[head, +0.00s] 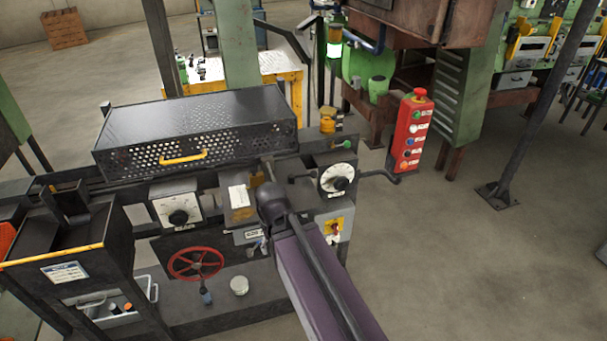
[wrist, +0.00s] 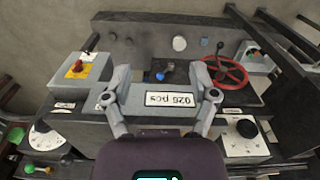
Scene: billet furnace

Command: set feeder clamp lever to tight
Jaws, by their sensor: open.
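My gripper (wrist: 162,97) is open in the wrist view, its two grey fingers spread apart with nothing between them. Beyond the fingers is a machine front with a counter label (wrist: 170,99), seen upside down. A small blue-tipped lever (wrist: 167,73) sits beside the label, past the fingertips and apart from them. In the head view this blue-tipped lever (head: 262,243) shows just left of my arm. A red-knobbed switch on a yellow plate (wrist: 76,68) is to the left; it also shows in the head view (head: 333,231). No readable marking shows which one is the feeder clamp lever.
A red handwheel (head: 195,263) and two white dials, left (head: 178,210) and right (head: 338,178), are on the machine. A perforated guard (head: 195,130) covers its top. A red button pendant (head: 409,135) stands out at the right. The floor (head: 480,260) to the right is clear.

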